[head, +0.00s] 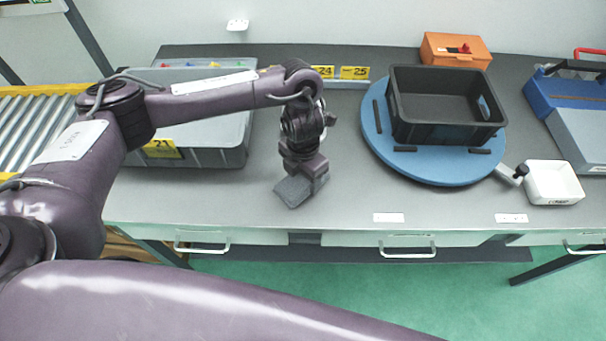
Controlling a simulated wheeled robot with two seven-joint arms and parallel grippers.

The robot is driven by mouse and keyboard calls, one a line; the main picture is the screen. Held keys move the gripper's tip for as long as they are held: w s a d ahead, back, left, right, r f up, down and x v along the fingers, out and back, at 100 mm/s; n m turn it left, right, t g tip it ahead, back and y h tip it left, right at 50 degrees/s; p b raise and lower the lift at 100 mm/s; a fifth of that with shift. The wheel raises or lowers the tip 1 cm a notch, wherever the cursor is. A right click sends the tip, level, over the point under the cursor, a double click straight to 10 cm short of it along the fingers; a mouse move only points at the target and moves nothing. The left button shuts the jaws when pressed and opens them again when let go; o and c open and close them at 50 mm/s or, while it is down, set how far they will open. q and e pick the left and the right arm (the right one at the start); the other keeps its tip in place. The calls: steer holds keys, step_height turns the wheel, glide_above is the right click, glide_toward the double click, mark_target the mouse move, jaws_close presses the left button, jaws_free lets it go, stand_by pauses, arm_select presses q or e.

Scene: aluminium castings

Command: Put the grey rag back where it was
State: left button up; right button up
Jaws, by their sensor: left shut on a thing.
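The grey rag (293,191) is at the middle-left of the grey workbench (340,195), near its front part. My left gripper (305,176) points down onto it and is shut on it. The rag looks like a small dark grey folded cloth, partly hidden by the gripper. I cannot tell whether the rag touches the bench top or hangs just above it. My right gripper is not in view.
A grey bin (215,158) stands left of the gripper. A black crate (440,130) sits on a blue round turntable (385,150) to the right. A white tray (553,190) and orange box (455,58) are farther right. Bench between bin and turntable is mostly free.

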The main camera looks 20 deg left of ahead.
mark_target(303, 178)
arm_select(q)
steer(key=shift+f, duration=0.2)
steer(key=o, duration=0.8)
steer(key=shift+o, duration=0.7)
steer(key=shift+r, duration=0.15)
steer(key=shift+r, duration=0.3)
step_height(303, 178, up, 12)
steer(key=p, duration=0.1)
steer(key=shift+f+p, duration=0.2)
steer(key=shift+p, duration=0.2)
